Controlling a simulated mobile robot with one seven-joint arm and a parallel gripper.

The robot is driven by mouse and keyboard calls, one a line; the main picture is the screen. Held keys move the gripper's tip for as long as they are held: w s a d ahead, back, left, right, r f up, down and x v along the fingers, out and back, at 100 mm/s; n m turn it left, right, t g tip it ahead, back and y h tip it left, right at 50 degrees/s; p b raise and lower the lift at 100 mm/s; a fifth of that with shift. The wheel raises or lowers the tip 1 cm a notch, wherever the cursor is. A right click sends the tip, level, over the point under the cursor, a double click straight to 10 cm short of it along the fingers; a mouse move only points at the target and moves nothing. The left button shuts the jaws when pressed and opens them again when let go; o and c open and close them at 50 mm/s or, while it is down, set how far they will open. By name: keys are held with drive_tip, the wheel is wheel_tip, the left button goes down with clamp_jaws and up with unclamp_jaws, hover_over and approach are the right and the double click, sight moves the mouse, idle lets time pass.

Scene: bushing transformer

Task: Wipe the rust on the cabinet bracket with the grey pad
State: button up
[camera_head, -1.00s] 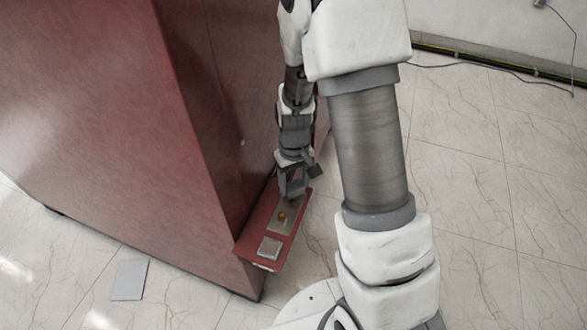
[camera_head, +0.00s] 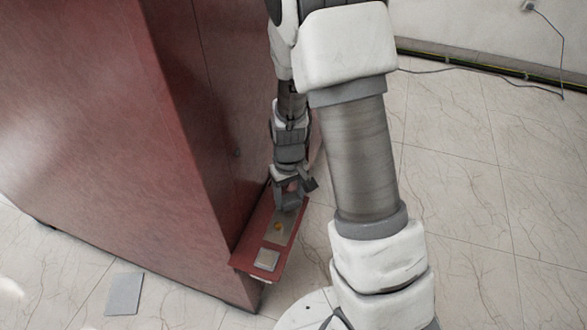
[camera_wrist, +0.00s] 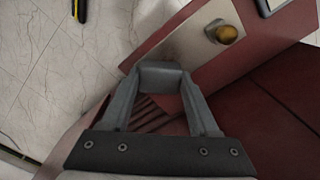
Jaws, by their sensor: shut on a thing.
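My gripper (camera_head: 288,204) reaches down over the far end of the cabinet bracket (camera_head: 249,257), a narrow red shelf on the cabinet's side. In the wrist view its two fingers are shut on a grey block, which I take for the grey pad (camera_wrist: 162,76). The pad is beside the end of a metal plate (camera_wrist: 191,41) on the bracket; I cannot tell whether they touch. The plate has a faint brownish stain, perhaps the rust (camera_wrist: 174,47), near the pad. A round yellow-orange spot or knob (camera_wrist: 228,34) is farther along; it also shows in the head view (camera_head: 278,226).
A square grey-rimmed piece (camera_head: 266,260) sits on the bracket's near end. The large red cabinet (camera_head: 100,130) stands at left. A grey sheet (camera_head: 124,294) lies on the floor. My arm hides part of the right side. Tiled floor at right is clear.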

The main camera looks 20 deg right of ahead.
sight(290, 197)
drive_tip(key=shift+w+d+r+p, duration=0.2)
drive_tip(key=shift+w+r+p, duration=0.05)
drive_tip(key=shift+p, duration=0.2)
wheel_tip(290, 197, up, 3)
drive_tip(key=shift+s+a+f+p, duration=0.1)
drive_tip(key=shift+s+p, duration=0.05)
drive_tip(key=shift+p, duration=0.5)
clamp_jaws()
wheel_tip(290, 197, up, 5)
drive_tip(key=p, duration=0.4)
drive_tip(key=shift+a+f+b, duration=0.15)
drive_tip(key=shift+f+b, duration=0.1)
drive_tip(key=shift+b, duration=0.15)
